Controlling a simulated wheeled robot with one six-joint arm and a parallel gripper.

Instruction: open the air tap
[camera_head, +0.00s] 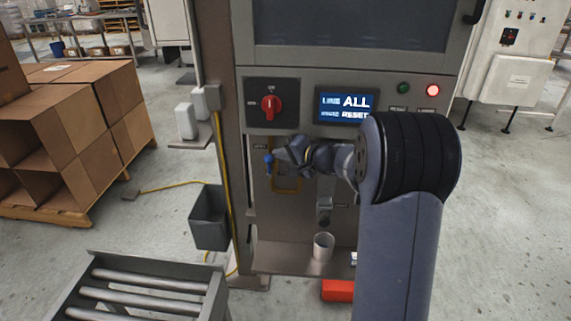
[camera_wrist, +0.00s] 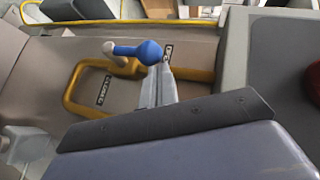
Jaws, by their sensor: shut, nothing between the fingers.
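The air tap has a blue rounded handle (camera_wrist: 138,51) on a pale stub, set on a bent yellow pipe (camera_wrist: 72,98) on the machine's front panel. In the head view the blue handle (camera_head: 268,159) shows just left of my gripper (camera_head: 279,156), with the yellow pipe (camera_head: 287,185) below. In the wrist view my gripper (camera_wrist: 165,68) is shut and empty, its tips right at the handle's rounded end. I cannot tell whether they touch. Small labels sit on the panel near the tap. My gripper partly hides the tap in the head view.
A red rotary switch (camera_head: 268,104) and a lit screen (camera_head: 345,106) are above the tap. A white cup (camera_head: 323,246) stands on the ledge below. A grey bin (camera_head: 209,218), a roller conveyor (camera_head: 150,290) and stacked cartons (camera_head: 85,130) are at left. Floor at right is clear.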

